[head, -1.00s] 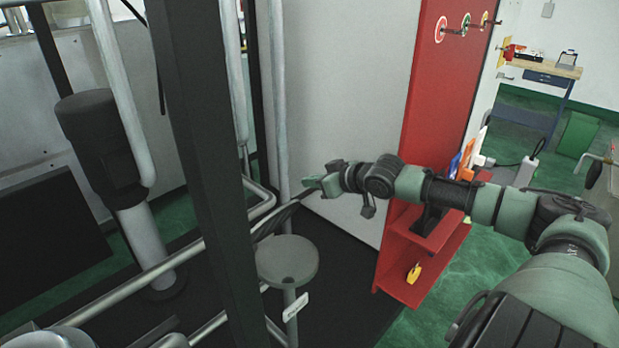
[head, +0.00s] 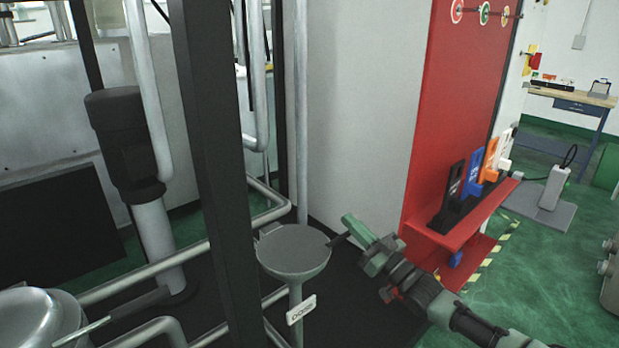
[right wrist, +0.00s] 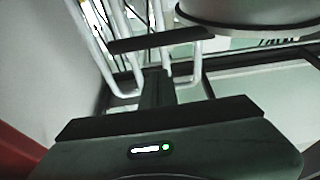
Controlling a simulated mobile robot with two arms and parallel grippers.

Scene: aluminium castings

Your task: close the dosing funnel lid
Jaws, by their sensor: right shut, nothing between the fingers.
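The dosing funnel (head: 294,266) is a grey bowl on a thin post, left of centre in the head view. The right wrist view shows the shut fingers (right wrist: 160,40) and the funnel's underside (right wrist: 250,14) at top right. My left gripper is out of view.
A dark upright post (head: 208,150) stands just left of the funnel, with metal pipes (head: 150,270) around it. A red stand (head: 440,150) with a shelf of coloured items is to the right. A domed metal vessel (head: 38,318) is at bottom left.

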